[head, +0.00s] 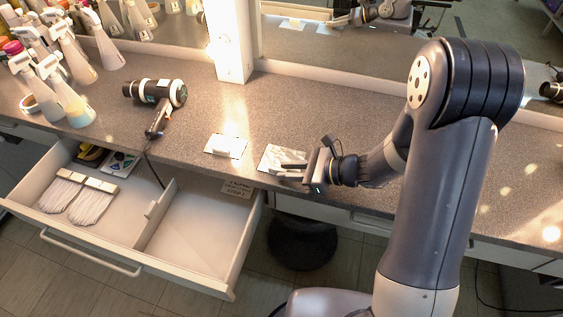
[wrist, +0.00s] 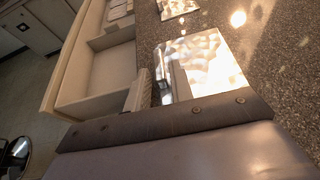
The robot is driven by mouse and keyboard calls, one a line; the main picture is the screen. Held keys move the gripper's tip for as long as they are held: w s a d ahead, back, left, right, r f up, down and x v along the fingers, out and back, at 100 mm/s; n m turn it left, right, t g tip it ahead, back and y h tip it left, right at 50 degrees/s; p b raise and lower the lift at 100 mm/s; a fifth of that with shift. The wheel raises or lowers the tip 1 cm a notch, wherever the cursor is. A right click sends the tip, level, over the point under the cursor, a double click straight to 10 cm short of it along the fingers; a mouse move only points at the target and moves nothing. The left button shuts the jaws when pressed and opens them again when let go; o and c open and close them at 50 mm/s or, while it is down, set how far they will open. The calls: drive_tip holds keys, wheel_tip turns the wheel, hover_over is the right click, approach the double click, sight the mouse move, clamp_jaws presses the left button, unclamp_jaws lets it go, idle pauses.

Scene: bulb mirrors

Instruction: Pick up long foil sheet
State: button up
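A shiny foil sheet (head: 279,156) lies flat on the speckled counter, near its front edge. It fills the middle of the wrist view (wrist: 212,62), bright with reflections. My gripper (head: 284,173) is at the sheet's front right side, low over the counter edge, with its fingers pointing left. The fingers look parted, with nothing seen between them. A ridged finger shows beside the sheet's left edge in the wrist view. Whether a finger touches the sheet I cannot tell.
An open drawer (head: 198,228) juts out below the counter at left, with white brushes (head: 76,199) inside. A white post (head: 229,45) and mirrors border the back.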

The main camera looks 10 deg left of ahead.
clamp_jaws()
drive_tip(key=shift+r, duration=0.15)
